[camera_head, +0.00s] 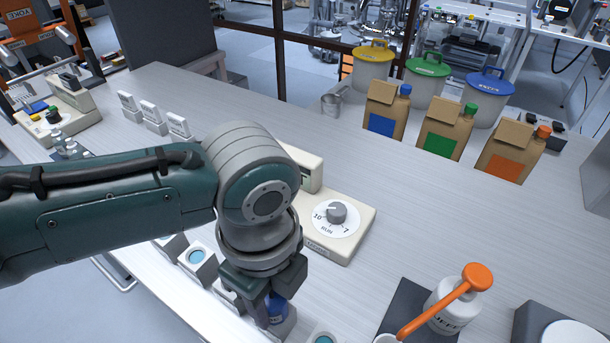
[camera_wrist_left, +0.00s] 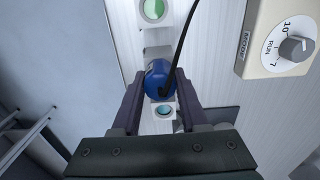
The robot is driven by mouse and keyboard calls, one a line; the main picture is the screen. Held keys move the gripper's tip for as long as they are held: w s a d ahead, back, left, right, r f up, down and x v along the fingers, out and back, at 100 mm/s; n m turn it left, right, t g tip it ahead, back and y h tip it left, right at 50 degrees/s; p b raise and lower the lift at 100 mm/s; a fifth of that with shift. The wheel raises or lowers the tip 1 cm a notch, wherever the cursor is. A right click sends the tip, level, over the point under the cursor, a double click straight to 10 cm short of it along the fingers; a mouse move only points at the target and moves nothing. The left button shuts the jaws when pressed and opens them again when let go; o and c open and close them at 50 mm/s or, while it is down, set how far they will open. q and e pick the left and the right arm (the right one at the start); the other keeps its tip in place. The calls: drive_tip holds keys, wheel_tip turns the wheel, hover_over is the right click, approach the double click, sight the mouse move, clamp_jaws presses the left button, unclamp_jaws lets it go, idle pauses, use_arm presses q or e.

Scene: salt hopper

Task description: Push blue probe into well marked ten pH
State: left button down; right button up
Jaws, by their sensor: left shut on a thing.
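My left gripper (camera_head: 268,300) is shut on the blue probe (camera_head: 276,309), low in the middle of the head view. In the left wrist view the blue probe (camera_wrist_left: 158,76) sits between the two fingers, with a black cable running up from it. The probe is over the row of white well blocks; a white block (camera_head: 284,328) shows just below it. Whether its tip is inside a well is hidden. A well with a teal top (camera_wrist_left: 164,110) and one with a green top (camera_wrist_left: 153,10) show beside it. Well markings are not readable. My right gripper is not in view.
A cream meter (camera_head: 357,225) with a grey dial marked 10, RUN and 7 stands just behind the gripper. Cardboard containers (camera_head: 445,130) stand farther back. The counter's middle right is clear.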

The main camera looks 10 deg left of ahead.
use_arm(q)
unclamp_jaws()
idle(0.5)
idle(0.4)
drive_tip(key=shift+r+p, duration=3)
drive_tip(key=shift+p, duration=0.15)
wheel_tip(320, 180, up, 10)
drive_tip(key=shift+p, duration=0.35)
